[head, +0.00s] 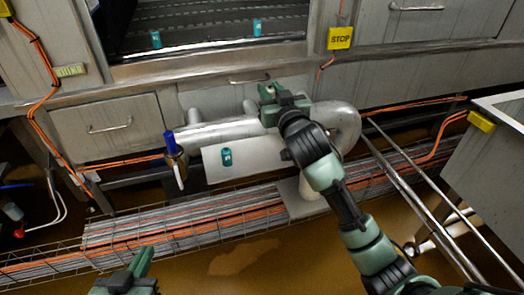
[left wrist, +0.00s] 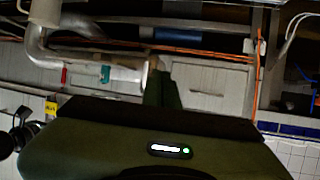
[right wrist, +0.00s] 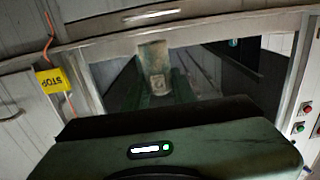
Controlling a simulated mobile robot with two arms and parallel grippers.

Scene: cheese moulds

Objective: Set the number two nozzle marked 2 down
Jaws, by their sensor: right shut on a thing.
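My right gripper (head: 267,92) is held out in front of the drawers, above the pale pipes. In the right wrist view it is shut on a small worn, greyish-green block-like piece (right wrist: 154,62), apparently the nozzle; I cannot read a 2 on it. The piece stands out beyond the fingertips, clear of any surface. My left gripper (head: 141,262) is low at the bottom left, over the floor. Its fingers (left wrist: 163,85) look shut together and empty. A teal nozzle-like piece (head: 227,157) is on a pale board (head: 258,160) below the pipes; its mark is too small to read.
Two more teal pieces (head: 156,40) (head: 257,27) are on the dark recessed surface at the back. Pipes (head: 220,132), an orange-cabled tray (head: 180,215) and metal rails (head: 425,200) crowd the area.

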